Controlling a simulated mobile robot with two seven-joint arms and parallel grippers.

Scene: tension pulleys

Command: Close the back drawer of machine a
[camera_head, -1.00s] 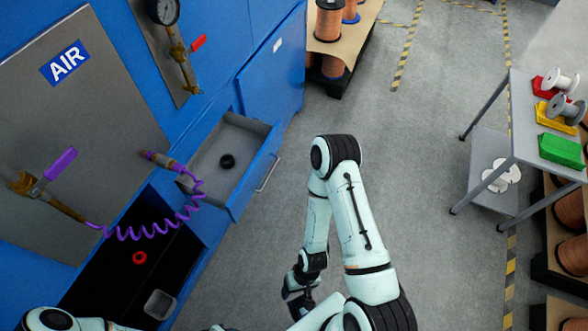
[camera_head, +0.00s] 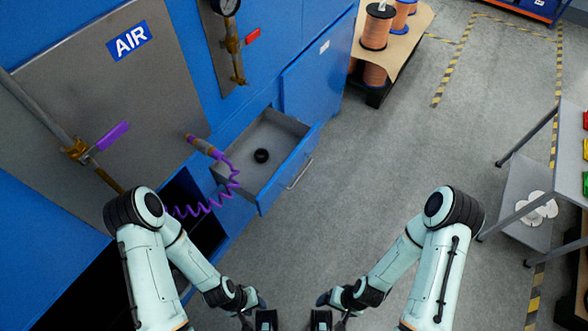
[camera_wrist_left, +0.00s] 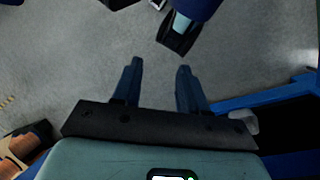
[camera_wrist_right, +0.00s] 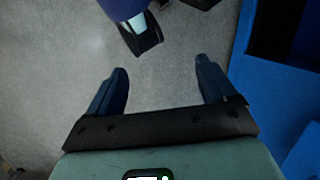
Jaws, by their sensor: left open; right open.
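The blue machine's drawer (camera_head: 287,176) is pulled out, with a grey inside and a metal bar handle (camera_head: 300,173) on its front. A small black ring (camera_head: 261,156) lies in it. A purple coiled hose (camera_head: 228,180) hangs by the drawer's near side. My left gripper (camera_head: 266,318) is open and empty at the bottom of the head view, below and apart from the drawer. My right gripper (camera_head: 320,318) is open and empty just to its right. In the wrist views, the left fingers (camera_wrist_left: 156,85) and right fingers (camera_wrist_right: 160,85) are spread with floor between them.
A dark open compartment (camera_head: 75,290) lies at the lower left. Wooden-topped stand (camera_head: 410,50) with copper spools stands at the back. A grey table (camera_head: 545,165) stands at the right. The grey floor (camera_head: 390,150) between is clear.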

